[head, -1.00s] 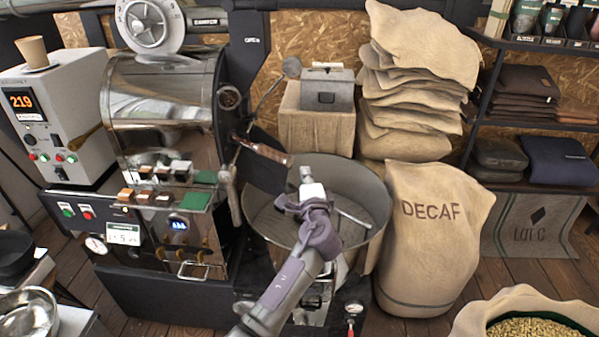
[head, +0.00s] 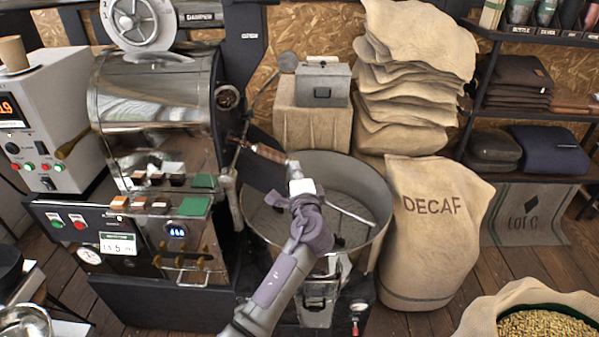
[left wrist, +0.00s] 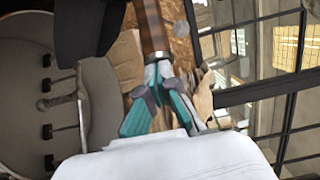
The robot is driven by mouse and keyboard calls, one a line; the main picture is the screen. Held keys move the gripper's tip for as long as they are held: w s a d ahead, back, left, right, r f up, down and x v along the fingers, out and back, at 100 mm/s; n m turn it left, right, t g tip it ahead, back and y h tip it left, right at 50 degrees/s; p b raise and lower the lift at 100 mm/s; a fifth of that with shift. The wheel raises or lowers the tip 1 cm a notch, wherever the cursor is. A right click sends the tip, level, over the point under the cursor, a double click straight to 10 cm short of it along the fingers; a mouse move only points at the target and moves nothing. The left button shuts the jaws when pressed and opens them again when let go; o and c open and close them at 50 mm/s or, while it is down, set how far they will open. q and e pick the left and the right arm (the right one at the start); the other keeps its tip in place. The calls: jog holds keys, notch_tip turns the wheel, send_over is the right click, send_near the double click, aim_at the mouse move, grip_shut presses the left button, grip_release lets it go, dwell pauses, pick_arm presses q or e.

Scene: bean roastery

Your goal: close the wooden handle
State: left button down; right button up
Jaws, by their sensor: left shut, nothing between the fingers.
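A brown wooden handle (head: 268,153) sticks out rightwards from the roaster's front, above the left rim of the round cooling bin. In the left wrist view the wooden handle (left wrist: 151,26) lies straight ahead, just beyond my fingertips. My left gripper (head: 294,170) reaches up over the bin, and its tip is at the free end of the handle. The fingers (left wrist: 158,72) are closed together with nothing between them. The tips look very near or touching the handle's end; I cannot tell which. My right gripper is not in view.
The cooling bin (head: 381,190) lies beneath my left arm. The roaster (head: 150,90) stands at left, with a dark plate (head: 258,173) below the handle. A grey box (head: 323,82) on a burlap-covered block and stacked sacks (head: 415,90) stand behind. A DECAF sack (head: 425,240) stands at right.

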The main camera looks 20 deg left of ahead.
aim_at(262, 154)
pick_arm(q)
jog(key=w+a, duration=0.1)
jog(key=a, duration=0.2)
jog(key=w+a, duration=0.1)
jog(key=a, duration=0.2)
jog(key=w+a, duration=0.1)
jog(key=a, duration=0.2)
jog(key=shift+a, duration=0.55)
jog(key=shift+r, duration=0.15)
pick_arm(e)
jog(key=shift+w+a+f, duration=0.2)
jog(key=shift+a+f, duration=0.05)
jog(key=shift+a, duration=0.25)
